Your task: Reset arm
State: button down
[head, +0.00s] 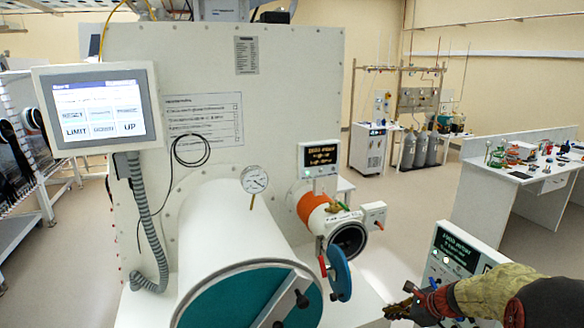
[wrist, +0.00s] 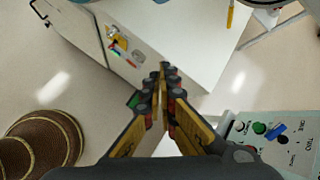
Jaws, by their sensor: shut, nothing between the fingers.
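My gripper (head: 398,306) is at the lower right of the head view, at the end of my arm, which comes in from the right edge. In the wrist view my gripper (wrist: 163,75) points away from the camera, with its yellow and dark fingers closed together at the tips. Nothing is held between them. In the head view it is in front of and right of the glovebox's small antechamber (head: 349,238), apart from it.
A control box with a green-text display (head: 455,252) stands close behind my arm. The large white antechamber (head: 222,235) with a teal door is left of my gripper. A touch screen (head: 98,108) hangs at left. Pale floor (head: 400,210) lies open behind.

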jog(key=s+a+r+n+h+b, duration=0.1)
jog(key=s+a+r+n+b, duration=0.2)
jog(key=s+n, duration=0.5)
jog(key=s+a+r+n+h+b, duration=0.2)
jog(key=s+n, duration=0.5)
jog(key=s, duration=0.9)
jog(key=s+a+r+n+h+b, duration=0.1)
jog(key=s+a+r+n+b, duration=0.2)
jog(key=s, duration=1)
jog(key=a+n+b, duration=0.2)
jog(key=a+n, duration=0.1)
jog(key=n, duration=0.2)
jog(key=shift+a+r+n+g+h+b, duration=0.3)
jog(key=shift+a+r+g+h+b, duration=0.05)
jog(key=shift+r+g+h, duration=0.05)
jog(key=shift+s, duration=0.1)
